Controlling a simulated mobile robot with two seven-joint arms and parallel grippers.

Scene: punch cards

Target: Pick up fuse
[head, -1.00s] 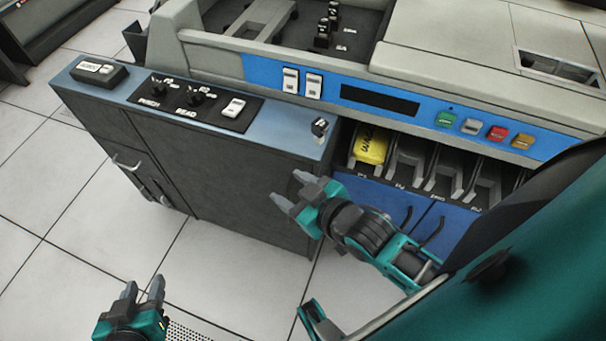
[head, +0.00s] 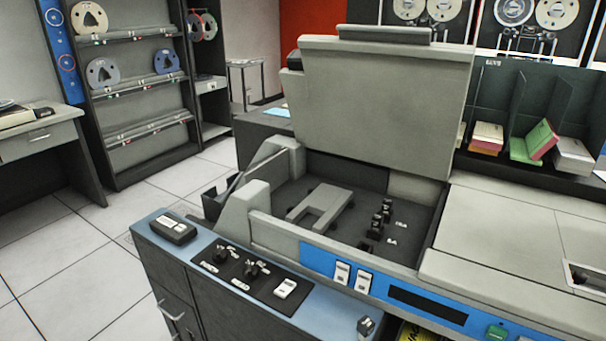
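A small dark block with a light top, which looks like a fuse (head: 366,325), sits on the front right corner of the blue-grey counter (head: 325,318), near the bottom edge of the head view. Inside the open machine, two dark fuse-like plugs stand upright beside small white labels: an upper plug (head: 386,209) and a lower plug (head: 376,228). An empty-looking dark spot lies just below them. Neither of my grippers shows in the head view now.
The machine's grey lid (head: 385,105) stands raised behind the open bay. A blue panel with switches (head: 352,277) runs along its front. A control box (head: 172,228) sits on the counter's left end. Card bins (head: 540,120) stand at right, reel shelves (head: 135,75) at left. Floor is clear at left.

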